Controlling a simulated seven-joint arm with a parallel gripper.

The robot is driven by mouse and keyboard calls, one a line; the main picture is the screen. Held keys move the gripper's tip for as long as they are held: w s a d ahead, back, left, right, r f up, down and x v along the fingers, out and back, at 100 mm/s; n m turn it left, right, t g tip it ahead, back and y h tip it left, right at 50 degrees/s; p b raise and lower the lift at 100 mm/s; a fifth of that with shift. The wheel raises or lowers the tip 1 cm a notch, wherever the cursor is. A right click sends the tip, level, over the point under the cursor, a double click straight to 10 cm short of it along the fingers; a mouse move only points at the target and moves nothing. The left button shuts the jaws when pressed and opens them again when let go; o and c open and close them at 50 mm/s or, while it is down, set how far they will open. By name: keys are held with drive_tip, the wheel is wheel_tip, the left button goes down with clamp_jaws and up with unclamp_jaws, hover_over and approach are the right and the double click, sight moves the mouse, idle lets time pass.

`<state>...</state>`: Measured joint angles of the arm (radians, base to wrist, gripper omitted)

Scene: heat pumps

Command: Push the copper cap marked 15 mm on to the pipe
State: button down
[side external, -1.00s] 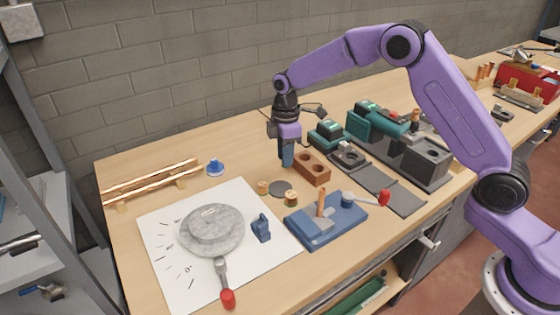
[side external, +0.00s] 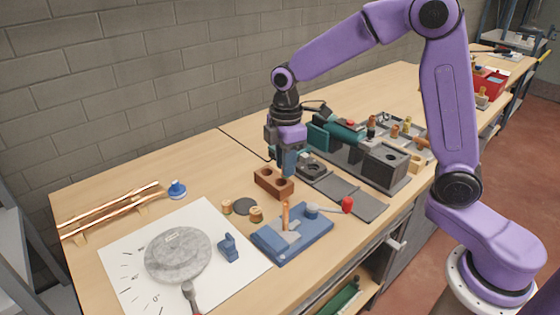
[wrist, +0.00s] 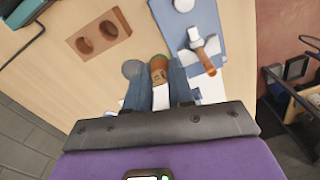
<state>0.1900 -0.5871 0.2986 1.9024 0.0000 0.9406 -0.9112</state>
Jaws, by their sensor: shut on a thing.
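My gripper (side external: 289,170) points down, behind and above the brown block with two holes (side external: 273,182). In the wrist view its fingers (wrist: 159,80) are closed around a small copper-brown piece (wrist: 159,76) with a dark mark, which appears to be the cap. I cannot read the mark. In the side view the fingers hide it. The copper pipe (side external: 286,214) stands upright in the blue clamp base (side external: 265,240), and its end looks bare. It also shows in the wrist view (wrist: 207,62), right of the fingers. The held piece is apart from the pipe.
Two small round pieces (side external: 226,207) (side external: 256,214) flank a grey disc (side external: 245,206). A red-knobbed lever (side external: 347,205) sticks out right of the pipe. Green-and-grey machines (side external: 340,135) stand behind. A round stone plate (side external: 178,255) and blue stand (side external: 229,247) sit on white paper.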

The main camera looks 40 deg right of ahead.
wheel_tip(320, 180, up, 4)
hover_over(285, 202)
drive_tip(key=shift+r, duration=0.2)
drive_tip(key=shift+s+f, duration=0.15)
drive_tip(key=shift+f, duration=0.8)
drive_tip(key=shift+f, duration=1.5)
drive_tip(key=shift+f, duration=1.1)
drive_tip(key=c, duration=0.9)
unclamp_jaws()
